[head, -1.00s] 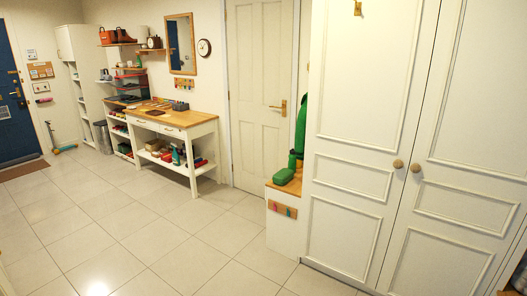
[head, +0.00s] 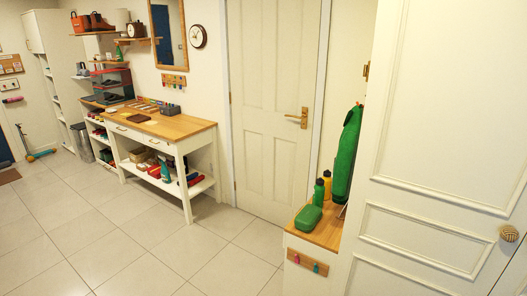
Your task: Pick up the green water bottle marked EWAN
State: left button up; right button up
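A small green bottle (head: 319,192) with a dark cap stands upright on a wooden-topped bench (head: 327,231) at the right, beside the white cupboard. Any name on it is too small to read. A yellow bottle (head: 327,179) stands just behind it. A green rounded box (head: 307,218) lies in front of it. A tall green object (head: 346,152) stands to its right, close to the cupboard side. Neither of my grippers is in view.
A white cupboard (head: 440,150) with a round knob fills the right. A closed panelled door (head: 272,100) stands behind the bench. A wooden-topped table (head: 170,122) with a loaded lower shelf is at the left. The tiled floor (head: 150,245) between is clear.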

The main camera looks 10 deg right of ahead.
aim_at(318, 198)
jog(key=i+z, duration=0.3)
jog(key=i+j+z, duration=0.3)
jog(key=i, duration=0.2)
jog(key=i+j+z, duration=0.3)
jog(key=i+l, duration=0.05)
jog(key=i, duration=0.05)
